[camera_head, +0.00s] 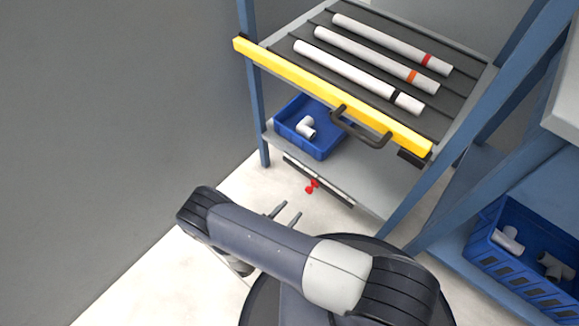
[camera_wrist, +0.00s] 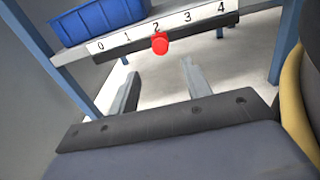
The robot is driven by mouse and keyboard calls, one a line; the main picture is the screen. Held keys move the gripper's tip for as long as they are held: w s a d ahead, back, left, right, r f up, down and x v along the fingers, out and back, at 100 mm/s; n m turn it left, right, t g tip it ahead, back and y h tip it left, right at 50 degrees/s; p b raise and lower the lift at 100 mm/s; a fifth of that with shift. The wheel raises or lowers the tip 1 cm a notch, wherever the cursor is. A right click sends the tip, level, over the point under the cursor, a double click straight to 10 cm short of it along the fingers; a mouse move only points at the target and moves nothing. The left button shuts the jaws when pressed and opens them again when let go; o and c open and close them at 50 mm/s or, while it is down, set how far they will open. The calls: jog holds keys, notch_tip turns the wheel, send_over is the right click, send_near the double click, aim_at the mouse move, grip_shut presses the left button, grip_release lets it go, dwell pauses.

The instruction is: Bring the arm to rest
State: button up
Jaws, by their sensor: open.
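My arm (camera_head: 265,245) is folded low in front of my body in the head view. My gripper (camera_head: 289,211) sticks out beyond it, with its two fingers apart and nothing between them. In the wrist view my gripper (camera_wrist: 160,72) is also open and empty, with the pale floor behind the fingers. Beyond the fingertips is a lower shelf edge with a numbered scale (camera_wrist: 170,30) and a red marker (camera_wrist: 160,43). The red marker (camera_head: 312,186) also shows in the head view, just past the fingers.
A shelf tray (camera_head: 340,85) with a yellow front edge (camera_head: 330,92) holds three white pipes with red, orange and black bands. A blue bin (camera_head: 306,127) with a white elbow fitting stands below. Another blue bin (camera_head: 520,270) with fittings is at right. Blue posts frame the rack.

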aim_at(307, 189)
jog(key=b+x, duration=0.2)
jog(key=x, duration=0.9)
jog(key=shift+w+a, duration=0.15)
jog(key=shift+a, duration=0.25)
jog(key=shift+f+b, duration=0.15)
jog(key=shift+b, duration=0.2)
